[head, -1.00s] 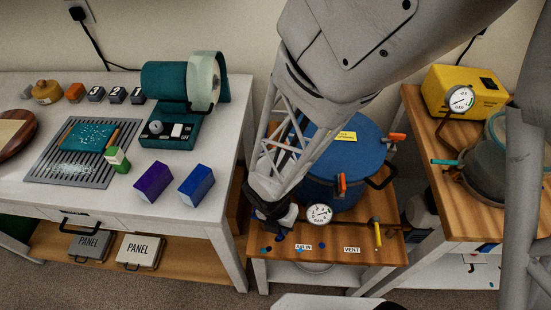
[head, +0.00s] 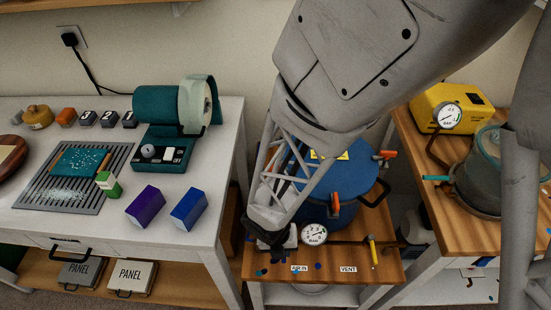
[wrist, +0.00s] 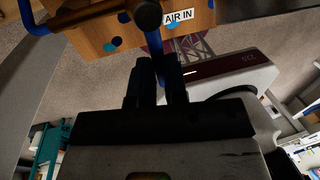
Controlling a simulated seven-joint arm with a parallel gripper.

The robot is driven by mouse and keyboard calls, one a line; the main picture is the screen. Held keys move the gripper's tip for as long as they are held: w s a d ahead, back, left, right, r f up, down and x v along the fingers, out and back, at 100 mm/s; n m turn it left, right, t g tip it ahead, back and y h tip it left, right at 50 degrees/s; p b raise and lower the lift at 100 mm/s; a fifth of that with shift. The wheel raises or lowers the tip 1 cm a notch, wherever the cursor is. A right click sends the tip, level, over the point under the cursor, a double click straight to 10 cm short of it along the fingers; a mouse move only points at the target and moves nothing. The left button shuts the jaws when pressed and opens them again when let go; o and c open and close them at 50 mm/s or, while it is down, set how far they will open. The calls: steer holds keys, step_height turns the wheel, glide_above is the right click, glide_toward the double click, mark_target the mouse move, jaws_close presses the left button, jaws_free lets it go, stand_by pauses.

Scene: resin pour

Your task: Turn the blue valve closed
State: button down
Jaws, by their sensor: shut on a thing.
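The blue valve's handle (wrist: 157,45) is a blue bar in the wrist view, near the AIR IN label (wrist: 179,15). My gripper (wrist: 157,75) is shut on this bar, which runs between its two dark fingers. A dark round fitting (wrist: 148,14) lies at the bar's upper end. In the head view my gripper (head: 268,242) is at the front left of the blue pot (head: 336,207), left of the round gauge (head: 314,233). There the valve is hidden behind the gripper. The valve's exact angle is unclear.
A yellow-handled lever (head: 372,251) stands right of the gauge, near the VENT label (head: 348,269). Orange clamps (head: 335,202) stick out from the pot. The white table (head: 215,208) is close on the left. The right bench (head: 482,222) holds a yellow pump (head: 474,97).

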steer(key=c, duration=1.1)
jaws_free()
steer(key=shift+c, duration=0.2)
steer(key=shift+r, duration=0.1)
step_height(320, 180, up, 8)
steer(key=a, duration=0.1)
steer(key=shift+a+f, duration=0.25)
